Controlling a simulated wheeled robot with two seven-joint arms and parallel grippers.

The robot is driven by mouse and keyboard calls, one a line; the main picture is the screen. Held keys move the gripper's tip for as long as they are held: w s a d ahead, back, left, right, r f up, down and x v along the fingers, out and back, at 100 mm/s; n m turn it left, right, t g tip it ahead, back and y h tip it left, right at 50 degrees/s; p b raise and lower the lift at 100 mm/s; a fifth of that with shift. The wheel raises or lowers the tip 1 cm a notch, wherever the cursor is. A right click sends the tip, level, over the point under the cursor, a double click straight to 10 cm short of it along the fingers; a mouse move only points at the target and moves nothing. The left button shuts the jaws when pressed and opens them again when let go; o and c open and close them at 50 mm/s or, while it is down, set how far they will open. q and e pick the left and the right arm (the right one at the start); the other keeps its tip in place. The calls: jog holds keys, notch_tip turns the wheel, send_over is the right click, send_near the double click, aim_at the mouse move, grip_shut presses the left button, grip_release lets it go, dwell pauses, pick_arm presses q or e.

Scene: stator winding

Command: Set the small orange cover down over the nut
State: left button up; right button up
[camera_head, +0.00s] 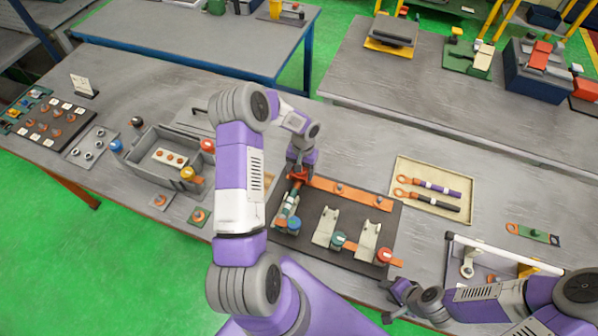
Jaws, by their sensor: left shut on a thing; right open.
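My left gripper (300,168) points down over the upper left part of a dark board (312,212). It is shut on the small orange cover (297,176), which shows only partly below the jaws. The cover is at the left end of a long orange strip (358,194) on the board. I cannot tell whether it touches what lies below. The nut under it is hidden by the cover and gripper. Two small grey studs or nuts (339,187) show farther along the strip. My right gripper (392,303) is open and empty near the board's lower right corner.
Metal brackets (325,226) and coloured terminals stand on the board. A beige tray (431,188) with two cable leads lies to the right, and a white-handled frame (500,255) stands near my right arm. A grey bin (160,150) and racks of small parts lie left.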

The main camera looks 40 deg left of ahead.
pick_arm(q)
jog(key=shift+f, duration=0.6)
pick_arm(e)
jog(key=shift+s+d+f, duration=0.1)
jog(key=shift+s+f, duration=0.05)
jog(key=shift+f, duration=0.6)
jog(key=shift+s+d+f, duration=0.1)
jog(key=shift+s+f, duration=0.05)
jog(key=shift+f, duration=0.55)
pick_arm(q)
jog(key=o, duration=1.2)
jog(key=shift+w+r+p, duration=0.2)
jog(key=shift+r+p, duration=0.5)
jog(key=shift+r, duration=0.55)
jog(key=shift+w+r+p, duration=0.2)
jog(key=shift+r+p, duration=0.45)
jog(key=shift+r, duration=0.55)
pick_arm(e)
jog(key=shift+w+r+g, duration=0.2)
jog(key=shift+r+g, duration=0.1)
jog(key=shift+r, duration=0.75)
pick_arm(q)
jog(key=shift+w+r+p, duration=0.3)
jog(key=shift+r+p, duration=0.3)
jog(key=shift+r, duration=0.25)
pick_arm(e)
jog(key=shift+w+a+r, duration=0.1)
jog(key=shift+w+r, duration=0.1)
jog(key=shift+r, duration=0.2)
